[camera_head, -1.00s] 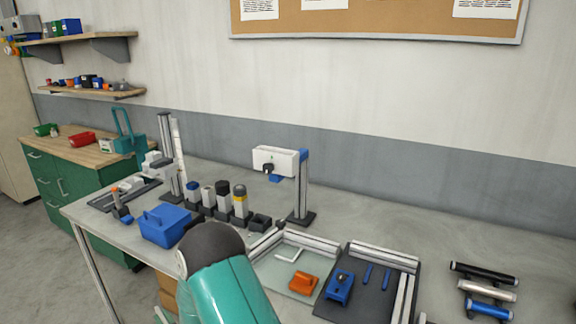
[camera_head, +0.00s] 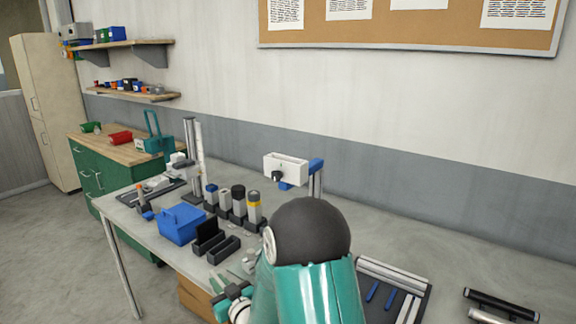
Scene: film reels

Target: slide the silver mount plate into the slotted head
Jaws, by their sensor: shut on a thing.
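A white head (camera_head: 285,168) with a slot-like open top and a dark knob on its front is held on a metal post by a blue clamp (camera_head: 315,166). My gripper (camera_head: 228,282) is low in the picture, left of my teal arm, near the table's front edge. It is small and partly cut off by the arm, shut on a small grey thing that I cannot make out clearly. It is well below the white head and to its left, apart from it. I cannot pick out the silver mount plate with certainty.
A blue box (camera_head: 181,223), dark open trays (camera_head: 222,250) and several upright canisters (camera_head: 238,200) stand left of my arm. A second post stand (camera_head: 191,150) is behind them. A dark tray with rails (camera_head: 405,292) lies right. The table's back right is bare.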

